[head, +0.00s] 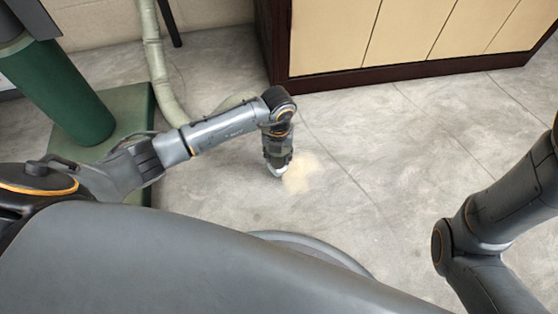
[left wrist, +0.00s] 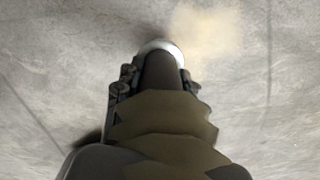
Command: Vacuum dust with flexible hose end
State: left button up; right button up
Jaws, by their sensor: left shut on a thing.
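A pale tan patch of dust (head: 300,174) lies on the grey floor; it also shows at the top of the left wrist view (left wrist: 207,32). My left gripper (head: 277,160) points down at the floor, just left of the dust. It is shut on the end of the flexible hose (left wrist: 162,100), which has a light rim at its mouth (left wrist: 162,46). The mouth is at or close to the floor beside the dust; whether it touches cannot be told. The pale green hose (head: 158,62) comes down from the back wall and runs partly hidden behind my left arm.
A dark-framed cabinet with cream panels (head: 400,35) stands at the back right. A green cylinder (head: 55,85) on a green base plate (head: 125,110) stands at the left. The floor (head: 385,150) right of the dust is clear.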

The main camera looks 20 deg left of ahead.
pick_arm(q)
jog(key=shift+w+a+b, duration=0.6)
jog(key=shift+w+b, duration=0.05)
jog(key=shift+w, duration=0.15)
jog(key=shift+s+d+p, duration=0.5)
jog(key=shift+s+d, duration=0.45)
jog(key=shift+d, duration=2.8)
jog(key=shift+w+d+b, duration=0.5)
jog(key=shift+w+b, duration=1.65)
jog(key=shift+w, duration=1.6)
notch_tip(320, 180, up, 6)
jog(key=p, duration=0.7)
jog(key=shift+r, duration=0.25)
